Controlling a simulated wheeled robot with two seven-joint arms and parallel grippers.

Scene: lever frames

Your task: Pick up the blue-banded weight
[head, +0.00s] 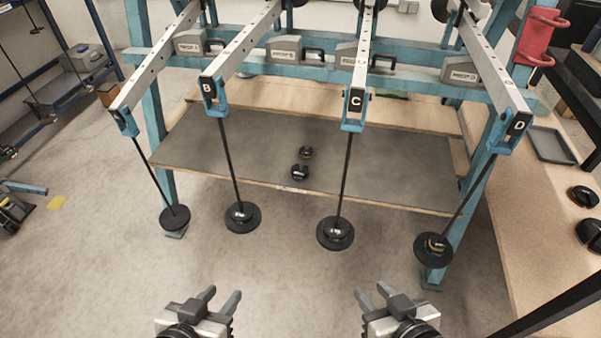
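No blue band can be made out on any weight at this size. Two small dark slotted weights, a farther one (306,153) and a nearer one (300,172), sit on the grey shelf mat in the middle. Two more dark weights, one farther (583,196) and one nearer (590,233), lie on the wooden bench at the right. My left gripper (222,296) is open and empty at the bottom, in front of the frame. My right gripper (375,294) is also open and empty at the bottom, right of centre. Both are well apart from the weights.
Several rods with disc weights hang from the lever beams in front of the shelf (395,165): beam B's disc (242,222), beam C's (335,238), beam D's (434,254). Blue posts flank the shelf. A grey tray (552,145) lies on the right bench (530,240). Floor ahead is clear.

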